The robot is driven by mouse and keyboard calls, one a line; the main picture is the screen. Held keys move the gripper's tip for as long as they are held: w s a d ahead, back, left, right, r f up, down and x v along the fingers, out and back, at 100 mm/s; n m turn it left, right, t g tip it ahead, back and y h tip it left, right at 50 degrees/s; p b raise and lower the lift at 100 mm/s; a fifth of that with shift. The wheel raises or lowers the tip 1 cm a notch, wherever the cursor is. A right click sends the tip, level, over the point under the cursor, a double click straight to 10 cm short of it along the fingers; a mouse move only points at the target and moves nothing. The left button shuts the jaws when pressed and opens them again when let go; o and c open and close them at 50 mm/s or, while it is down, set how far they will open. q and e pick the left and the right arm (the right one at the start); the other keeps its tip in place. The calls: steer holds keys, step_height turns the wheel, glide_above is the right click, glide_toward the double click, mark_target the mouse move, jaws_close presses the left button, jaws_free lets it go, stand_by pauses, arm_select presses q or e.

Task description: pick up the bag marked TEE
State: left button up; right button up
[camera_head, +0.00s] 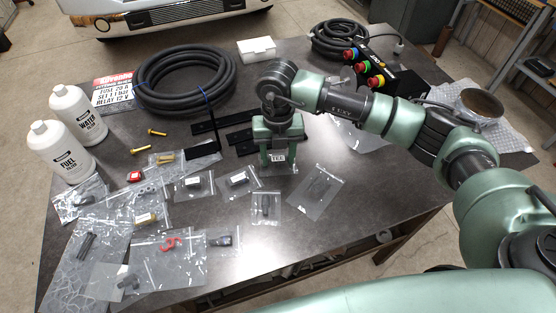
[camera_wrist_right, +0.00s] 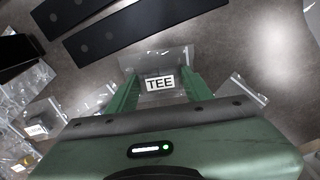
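The bag marked TEE is a small clear bag with a white label in black letters. It shows in the wrist view (camera_wrist_right: 159,84) and, partly hidden by my gripper, in the head view (camera_head: 277,158). My right gripper (camera_head: 278,166) points down at the middle of the table. Its two green fingers (camera_wrist_right: 160,92) stand wide apart, with the TEE label between them. I see no finger closed on the bag. The bag's near part is hidden by the gripper body in the wrist view. My left gripper is in neither view.
Several other clear bags with small parts lie close by, one (camera_head: 267,205) in front and one (camera_head: 315,188) to the right. Black flat bars (camera_head: 222,123), a coiled black hose (camera_head: 185,78) and two white bottles (camera_head: 62,150) are also on the dark table (camera_head: 310,230).

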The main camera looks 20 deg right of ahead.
steer(key=shift+c, duration=1.3)
steer(key=shift+r, duration=0.1)
